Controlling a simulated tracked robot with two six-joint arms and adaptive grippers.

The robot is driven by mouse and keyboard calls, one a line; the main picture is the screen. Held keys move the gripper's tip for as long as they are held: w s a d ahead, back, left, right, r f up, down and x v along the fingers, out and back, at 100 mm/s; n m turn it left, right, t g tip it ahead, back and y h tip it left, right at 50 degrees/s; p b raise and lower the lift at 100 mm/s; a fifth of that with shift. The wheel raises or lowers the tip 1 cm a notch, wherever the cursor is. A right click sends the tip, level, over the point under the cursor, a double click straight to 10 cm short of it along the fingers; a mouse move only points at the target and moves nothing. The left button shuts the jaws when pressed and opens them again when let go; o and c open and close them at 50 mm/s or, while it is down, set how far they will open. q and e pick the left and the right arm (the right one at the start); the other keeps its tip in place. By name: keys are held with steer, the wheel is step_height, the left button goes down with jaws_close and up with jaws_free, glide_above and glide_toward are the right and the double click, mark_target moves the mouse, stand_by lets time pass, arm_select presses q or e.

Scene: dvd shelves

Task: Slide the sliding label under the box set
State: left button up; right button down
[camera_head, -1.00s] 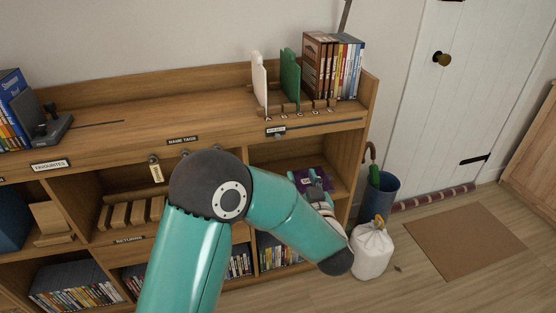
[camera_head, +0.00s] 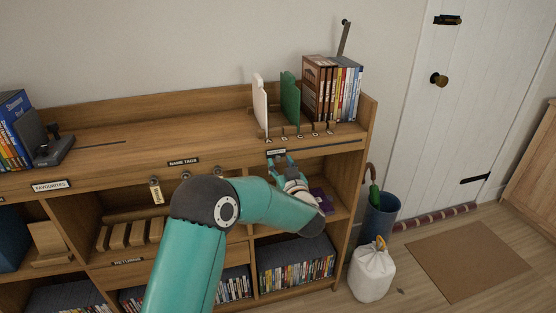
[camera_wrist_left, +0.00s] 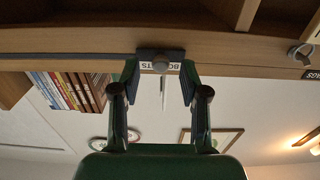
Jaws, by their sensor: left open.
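The sliding label (camera_head: 276,152), a small dark holder with a white lettered face, sits on the front edge of the shelf top, left of the box set. In the left wrist view, which is upside down, the label (camera_wrist_left: 160,66) has a round knob and lies between my fingertips. My left gripper (camera_head: 280,162) is open just below and at the label; the wrist view also shows its two fingers (camera_wrist_left: 160,84) on either side. I cannot tell whether they touch it. The box set (camera_head: 316,85), brown cases, stands upright on the shelf top at right. My right gripper is not in view.
A slot (camera_head: 338,144) runs along the front edge to the right of the label. White (camera_head: 259,105) and green (camera_head: 290,100) dividers stand behind the edge. Letter blocks line the shelf top below the box set. A blue bin (camera_head: 381,215) and white bag (camera_head: 372,272) stand right of the unit.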

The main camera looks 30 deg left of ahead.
arm_select(q)
steer(key=shift+x, duration=0.95)
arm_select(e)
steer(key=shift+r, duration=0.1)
arm_select(q)
jaws_close()
